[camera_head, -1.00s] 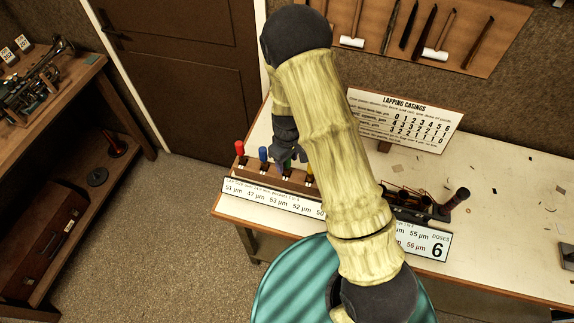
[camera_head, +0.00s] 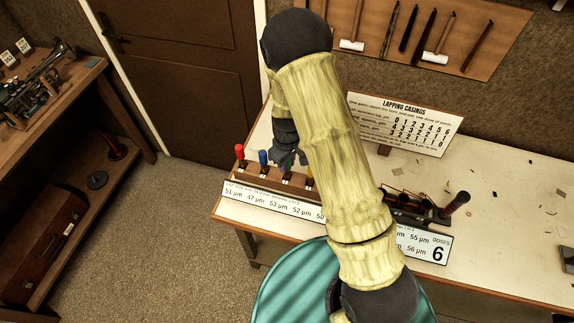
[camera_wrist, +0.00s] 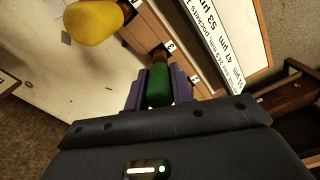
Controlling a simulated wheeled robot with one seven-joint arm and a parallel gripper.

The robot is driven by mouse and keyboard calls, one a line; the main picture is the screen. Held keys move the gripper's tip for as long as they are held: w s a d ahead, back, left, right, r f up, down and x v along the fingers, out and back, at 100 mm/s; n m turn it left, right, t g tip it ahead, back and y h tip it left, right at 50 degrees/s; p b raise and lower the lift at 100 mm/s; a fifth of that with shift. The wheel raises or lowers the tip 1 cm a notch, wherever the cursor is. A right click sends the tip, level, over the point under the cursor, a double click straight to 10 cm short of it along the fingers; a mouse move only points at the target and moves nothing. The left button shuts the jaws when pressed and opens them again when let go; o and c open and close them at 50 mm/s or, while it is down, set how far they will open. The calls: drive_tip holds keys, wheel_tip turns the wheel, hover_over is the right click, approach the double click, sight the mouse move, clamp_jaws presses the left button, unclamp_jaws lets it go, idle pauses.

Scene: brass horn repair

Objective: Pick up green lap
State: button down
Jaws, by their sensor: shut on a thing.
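The green lap (camera_wrist: 158,84) stands upright between my fingers in the wrist view, with a darker end toward the wooden rack. My gripper (camera_wrist: 157,90) is shut on it. In the head view my gripper (camera_head: 289,156) is above the rack (camera_head: 270,179), and only a sliver of green shows beneath the fingers. I cannot tell whether the lap's lower end is clear of its pocket.
A red lap (camera_head: 240,152) and a blue lap (camera_head: 263,157) stand left of my gripper. A yellow lap (camera_wrist: 93,20) is close beside it. A label strip (camera_head: 270,203) runs along the rack's front. A lapping sign (camera_head: 404,123) stands behind.

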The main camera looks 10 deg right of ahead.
wheel_tip(320, 180, up, 10)
drive_tip(key=b, duration=0.2)
drive_tip(key=shift+b, duration=0.4)
drive_tip(key=shift+f, duration=0.15)
idle(0.3)
